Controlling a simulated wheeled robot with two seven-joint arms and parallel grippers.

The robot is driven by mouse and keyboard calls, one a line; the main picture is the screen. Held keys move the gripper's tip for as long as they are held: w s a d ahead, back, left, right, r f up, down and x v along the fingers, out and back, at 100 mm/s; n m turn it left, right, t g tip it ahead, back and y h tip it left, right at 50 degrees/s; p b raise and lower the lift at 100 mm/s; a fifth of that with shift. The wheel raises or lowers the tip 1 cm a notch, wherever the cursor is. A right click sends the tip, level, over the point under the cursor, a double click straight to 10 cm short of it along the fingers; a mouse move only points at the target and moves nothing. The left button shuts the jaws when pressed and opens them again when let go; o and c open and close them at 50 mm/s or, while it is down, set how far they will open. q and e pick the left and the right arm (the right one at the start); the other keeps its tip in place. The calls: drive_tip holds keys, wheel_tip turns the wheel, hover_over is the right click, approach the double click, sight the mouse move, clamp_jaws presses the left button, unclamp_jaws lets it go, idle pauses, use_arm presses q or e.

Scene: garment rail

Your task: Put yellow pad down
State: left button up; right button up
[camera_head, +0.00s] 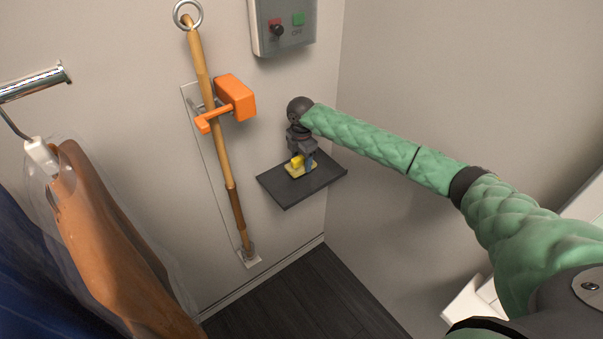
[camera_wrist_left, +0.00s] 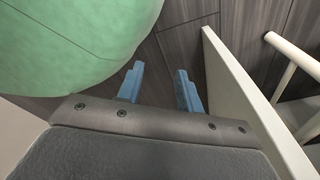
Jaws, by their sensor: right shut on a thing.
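The yellow pad (camera_head: 295,166) is at the small dark wall shelf (camera_head: 322,181). My right gripper (camera_head: 301,160) points down over the shelf and is shut on the pad. The pad is low, at the shelf's surface; I cannot tell whether it touches the shelf. Part of the pad is hidden by the fingers. My left gripper shows in the left wrist view (camera_wrist_left: 160,88), its two blue fingers apart with nothing between them, above the dark floor. It is not seen in the head view.
A wooden pole (camera_head: 217,130) with an orange clamp (camera_head: 235,97) is on the wall left of the shelf. A control box (camera_head: 283,24) is above. Garments (camera_head: 115,240) hang at the left. A white panel (camera_wrist_left: 245,100) stands beside my left gripper.

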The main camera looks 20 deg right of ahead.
sight(302, 168)
drive_tip(key=shift+f, duration=0.4)
wheel_tip(302, 168, down, 3)
drive_tip(key=b, duration=0.2)
drive_tip(key=shift+b, duration=0.35)
drive_tip(key=shift+f, duration=0.25)
use_arm(q)
drive_tip(key=w+d+r, duration=0.1)
drive_tip(key=w, duration=0.6)
drive_tip(key=shift+d+t, duration=0.15)
drive_tip(key=shift+t, duration=0.15)
drive_tip(key=shift+r, duration=0.1)
drive_tip(key=shift+w, duration=0.1)
use_arm(e)
drive_tip(key=o, duration=0.9)
drive_tip(key=shift+f, duration=0.1)
drive_tip(key=shift+f, duration=0.1)
